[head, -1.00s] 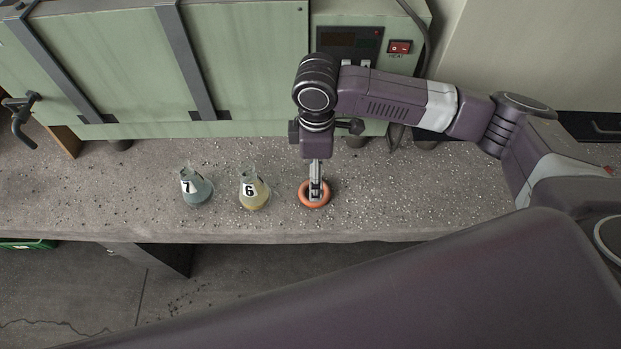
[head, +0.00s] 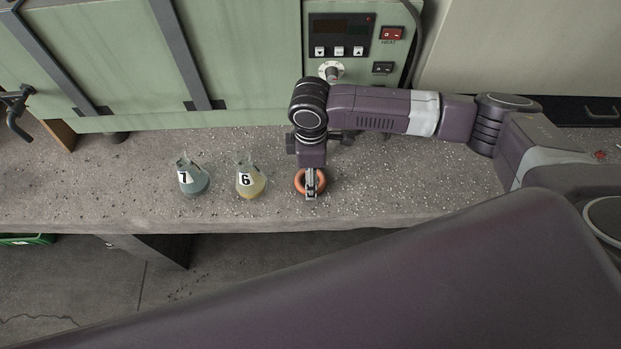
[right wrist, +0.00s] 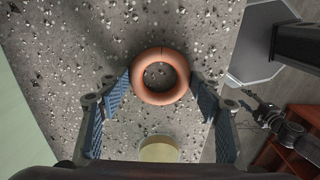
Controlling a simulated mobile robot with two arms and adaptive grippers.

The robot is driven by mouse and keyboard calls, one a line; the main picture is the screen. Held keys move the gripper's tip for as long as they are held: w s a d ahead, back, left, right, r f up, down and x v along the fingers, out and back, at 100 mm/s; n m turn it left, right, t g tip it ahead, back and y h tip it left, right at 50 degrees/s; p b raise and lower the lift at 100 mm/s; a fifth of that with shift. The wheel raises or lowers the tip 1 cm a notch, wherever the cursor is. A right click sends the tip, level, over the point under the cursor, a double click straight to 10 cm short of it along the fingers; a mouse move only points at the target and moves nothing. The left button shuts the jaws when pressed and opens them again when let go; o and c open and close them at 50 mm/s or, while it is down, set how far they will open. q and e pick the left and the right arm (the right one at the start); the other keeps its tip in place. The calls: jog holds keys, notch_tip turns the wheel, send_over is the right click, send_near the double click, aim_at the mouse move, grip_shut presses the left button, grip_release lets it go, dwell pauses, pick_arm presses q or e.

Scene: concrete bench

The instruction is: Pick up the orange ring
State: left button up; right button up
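The orange ring (head: 299,182) lies flat on the concrete bench, to the right of the flask marked 6. My right gripper (head: 311,188) points straight down over the ring, and its fingers hide part of it. In the right wrist view the whole ring (right wrist: 160,96) shows between the two blue-padded fingertips of the right gripper (right wrist: 161,80). The fingers are apart, one at each side of the ring with only a narrow space; I cannot tell if they touch it.
Flasks marked 7 (head: 196,184) and 6 (head: 254,188) stand left of the ring; flask 6 is close to the gripper. A green appliance (head: 240,60) stands behind. The bench (head: 390,180) is bare to the right, and its front edge is near the ring.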

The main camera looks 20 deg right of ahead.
jog(key=c, duration=0.7)
jog(key=shift+r, duration=0.15)
